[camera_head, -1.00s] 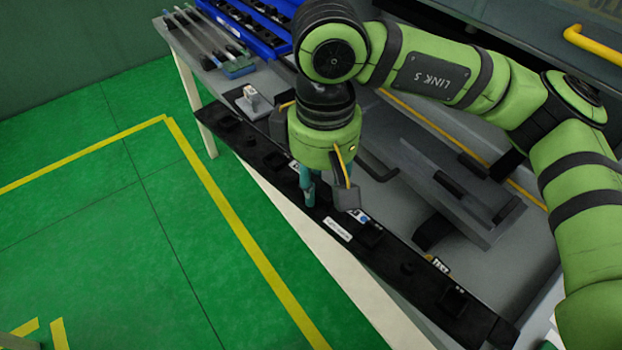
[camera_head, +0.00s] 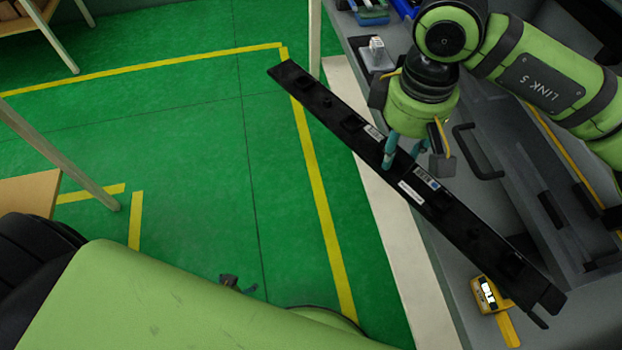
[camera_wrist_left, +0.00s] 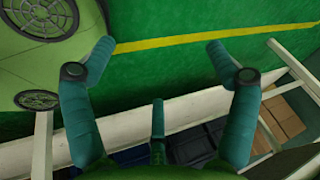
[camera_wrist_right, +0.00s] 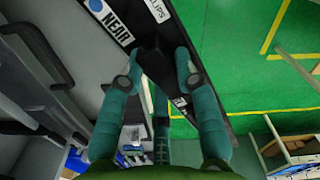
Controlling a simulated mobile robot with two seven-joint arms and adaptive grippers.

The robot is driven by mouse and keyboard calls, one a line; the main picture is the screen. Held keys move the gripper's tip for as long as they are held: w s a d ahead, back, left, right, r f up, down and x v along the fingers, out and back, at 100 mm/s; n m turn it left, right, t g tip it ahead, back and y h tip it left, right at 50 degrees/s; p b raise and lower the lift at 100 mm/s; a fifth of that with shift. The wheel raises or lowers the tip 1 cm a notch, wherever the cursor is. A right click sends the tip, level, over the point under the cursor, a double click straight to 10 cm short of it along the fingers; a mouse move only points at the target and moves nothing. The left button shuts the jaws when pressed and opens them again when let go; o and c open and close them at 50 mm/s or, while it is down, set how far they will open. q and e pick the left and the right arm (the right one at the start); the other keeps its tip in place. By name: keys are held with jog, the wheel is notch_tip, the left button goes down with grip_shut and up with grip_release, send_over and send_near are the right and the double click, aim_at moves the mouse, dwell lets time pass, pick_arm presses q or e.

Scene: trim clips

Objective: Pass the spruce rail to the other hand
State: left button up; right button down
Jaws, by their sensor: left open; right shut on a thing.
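The spruce rail is a long black strip (camera_head: 470,235) with dark blocks and white labels along it. My right gripper (camera_head: 408,160) is shut on it near its middle, from above. The rail slants across the front of the bench, its far end over the green floor. The right wrist view shows the rail (camera_wrist_right: 140,28) between the fingers (camera_wrist_right: 158,54), beside a "NEAR" label. My left gripper (camera_wrist_left: 160,48) is open and empty in the left wrist view, apart from the rail, with floor beyond it. In the head view my left arm fills the lower left.
The grey bench (camera_head: 455,290) carries a yellow device with a display (camera_head: 487,294), a dark fixture with a handle (camera_head: 478,150) and a small pale item (camera_head: 377,52). A wooden table (camera_head: 28,192) stands at the left. Open floor lies between.

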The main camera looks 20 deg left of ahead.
aim_at(383, 156)
pick_arm(q)
jog(key=w+a+r+m+t+h, duration=0.15)
jog(key=w+r+m+t, duration=0.3)
jog(key=w+r, duration=0.7)
jog(key=w+d+r+m+t+h, duration=0.1)
jog(key=w+d+r+m, duration=0.15)
jog(key=r, duration=0.35)
jog(key=w+d+r+m+t+h, duration=0.1)
jog(key=w+r+m, duration=0.25)
jog(key=r, duration=0.35)
jog(key=s+d+r+m+h, duration=0.25)
jog(key=d+r+m, duration=0.2)
jog(key=r, duration=0.45)
jog(key=s+d+r+m+t+h, duration=0.1)
jog(key=d+r+m+h, duration=0.25)
jog(key=d+r, duration=0.45)
jog(key=s+d+r+m+h, duration=0.2)
jog(key=d+r+m+h, duration=0.2)
jog(key=r, duration=0.7)
jog(key=shift+n, duration=0.35)
jog(key=shift+w+x, duration=0.2)
jog(key=shift+x, duration=5.75)
jog(key=shift+a+r, duration=0.1)
jog(key=shift+a, duration=0.1)
jog(key=shift+c, duration=0.4)
